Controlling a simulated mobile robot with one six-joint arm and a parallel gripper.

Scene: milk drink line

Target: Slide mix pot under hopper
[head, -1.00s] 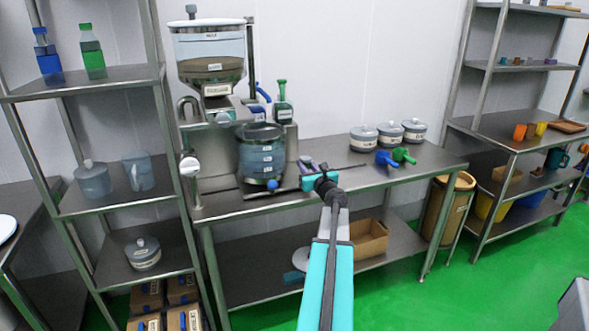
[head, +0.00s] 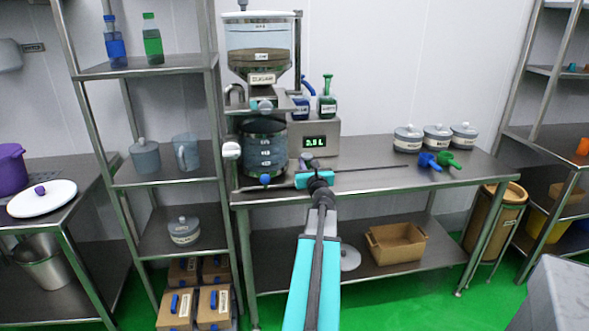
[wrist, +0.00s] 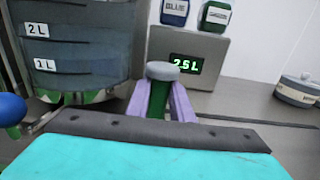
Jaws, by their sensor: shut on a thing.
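My gripper (wrist: 163,98) has purple fingers shut on a green post with a grey cap (wrist: 161,71), just right of the pot. How the post joins the pot is hidden. In the head view my gripper (head: 307,162) is at the bench's front.
A display box (wrist: 186,64) reading 2.5 L stands behind, with blue and green bottles on it. Blue and green scoops (head: 438,161) and lidded jars (head: 437,138) stand at the right of the bench (head: 370,185). A shelf rack (head: 165,178) is close on the left.

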